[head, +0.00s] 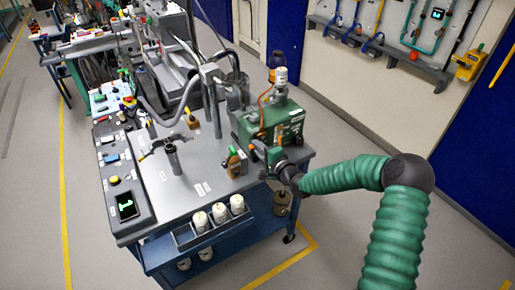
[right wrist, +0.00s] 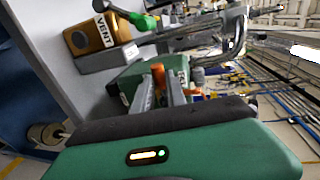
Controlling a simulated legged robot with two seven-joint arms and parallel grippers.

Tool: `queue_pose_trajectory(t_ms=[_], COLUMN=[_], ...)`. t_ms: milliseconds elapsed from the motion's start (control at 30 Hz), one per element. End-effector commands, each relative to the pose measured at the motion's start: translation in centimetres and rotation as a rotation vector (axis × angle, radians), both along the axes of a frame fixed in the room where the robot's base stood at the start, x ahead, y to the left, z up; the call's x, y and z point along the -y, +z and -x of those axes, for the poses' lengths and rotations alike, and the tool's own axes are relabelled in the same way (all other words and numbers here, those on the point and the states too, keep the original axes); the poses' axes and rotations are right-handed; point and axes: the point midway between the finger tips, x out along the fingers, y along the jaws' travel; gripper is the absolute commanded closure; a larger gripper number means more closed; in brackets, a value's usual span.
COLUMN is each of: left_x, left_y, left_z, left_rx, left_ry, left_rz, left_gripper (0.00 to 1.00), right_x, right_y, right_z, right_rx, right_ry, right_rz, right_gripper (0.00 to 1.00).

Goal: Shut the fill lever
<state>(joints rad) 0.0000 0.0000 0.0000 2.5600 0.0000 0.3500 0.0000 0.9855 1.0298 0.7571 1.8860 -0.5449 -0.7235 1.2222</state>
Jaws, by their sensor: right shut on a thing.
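The fill lever shows in the right wrist view as an orange handle (right wrist: 158,74) in front of a green housing with white labels, one partly hidden beside the fingers. My right gripper (right wrist: 161,88) is shut on this lever, with one grey finger on each side of it. In the head view my right gripper (head: 263,152) reaches in from the right to the front of the green housing (head: 283,122), and it hides most of the lever there. I cannot tell the lever's exact angle. My left gripper is not in view.
A yellow-brown block marked VENT (right wrist: 96,36), with a green lever (right wrist: 118,10), stands close to the fingers. The grey cart top (head: 190,185) holds a small dark stand (head: 173,155). The floor at lower right is clear.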

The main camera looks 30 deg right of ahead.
Motion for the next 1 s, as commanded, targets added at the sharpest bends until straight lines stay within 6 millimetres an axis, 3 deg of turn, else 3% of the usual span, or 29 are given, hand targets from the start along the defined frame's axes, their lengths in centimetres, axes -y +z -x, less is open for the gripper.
queue_pose_trajectory(t_ms=[233,267,400,767,867,1000], left_x=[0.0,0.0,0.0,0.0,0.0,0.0], left_y=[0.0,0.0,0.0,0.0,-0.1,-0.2], left_z=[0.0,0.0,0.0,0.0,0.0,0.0], left_rx=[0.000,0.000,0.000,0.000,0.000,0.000], left_ry=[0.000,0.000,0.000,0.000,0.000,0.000], left_rz=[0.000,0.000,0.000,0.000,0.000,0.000], left_gripper=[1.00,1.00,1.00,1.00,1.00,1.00], right_x=[0.5,0.5,0.3,0.1,0.3,0.8], right_y=[0.1,0.1,0.1,0.1,0.3,1.0], right_z=[0.0,0.0,0.0,0.4,1.8,5.5], right_rx=[0.003,0.003,0.002,0.000,-0.002,-0.002], right_ry=[-0.010,-0.010,-0.006,-0.003,-0.003,-0.006], right_rz=[0.001,0.001,0.001,0.003,0.002,0.000], right_gripper=[1.00,0.80,0.62,0.61,0.61,0.61])
